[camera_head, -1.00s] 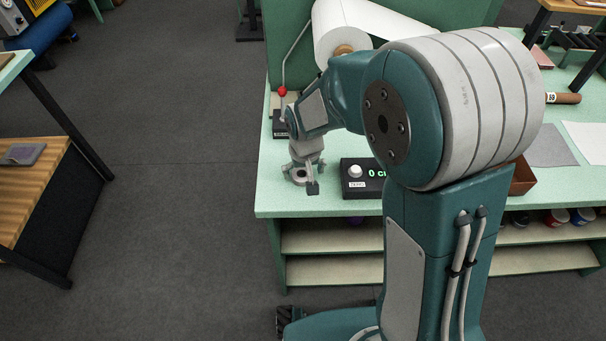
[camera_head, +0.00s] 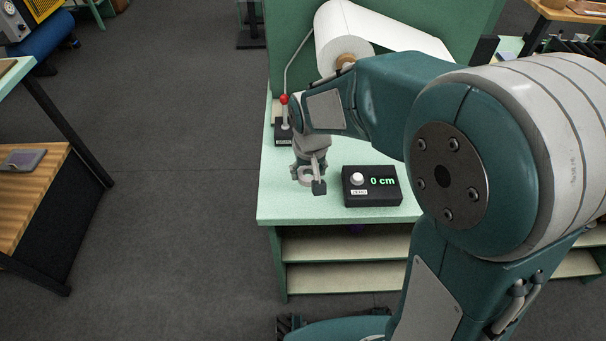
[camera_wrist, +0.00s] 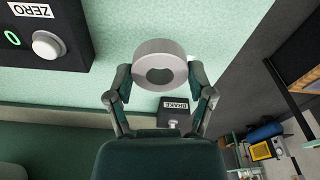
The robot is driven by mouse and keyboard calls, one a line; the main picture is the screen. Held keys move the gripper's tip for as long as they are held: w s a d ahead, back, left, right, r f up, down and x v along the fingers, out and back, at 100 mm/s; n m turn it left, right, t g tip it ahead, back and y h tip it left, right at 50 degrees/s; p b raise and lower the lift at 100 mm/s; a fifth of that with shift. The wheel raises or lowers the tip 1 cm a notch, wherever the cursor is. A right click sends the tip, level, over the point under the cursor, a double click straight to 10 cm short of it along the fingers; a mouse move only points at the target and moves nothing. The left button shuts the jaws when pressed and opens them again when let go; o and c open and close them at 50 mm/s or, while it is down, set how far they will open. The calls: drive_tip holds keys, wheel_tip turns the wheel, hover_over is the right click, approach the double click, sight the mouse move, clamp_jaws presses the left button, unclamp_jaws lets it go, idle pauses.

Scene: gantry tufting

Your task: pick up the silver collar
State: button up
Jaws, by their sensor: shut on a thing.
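The silver collar (camera_wrist: 146,50) is a thick grey ring with a hole. In the wrist view it sits between the two fingers of my gripper (camera_wrist: 160,80), which press on its left and right sides. In the head view, the collar (camera_head: 304,182) shows at the front left of the pale green bench, partly hidden by my gripper (camera_head: 308,178). My gripper is shut on the collar. I cannot tell whether the collar touches the bench top or is slightly above it.
A black box (camera_head: 372,187) reading "0 cm" with a ZERO knob stands right of the gripper. A red-knobbed brake lever (camera_head: 284,118) stands behind. A white roll (camera_head: 343,38) is at the back. The bench (camera_head: 285,208) ends close in front and left.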

drive_tip(key=s+d+r, duration=0.5)
drive_tip(key=s+r, duration=0.2)
drive_tip(key=s, duration=0.3)
drive_tip(key=shift+s+d+r, duration=0.15)
drive_tip(key=shift+s+d, duration=0.05)
drive_tip(key=shift+s, duration=0.05)
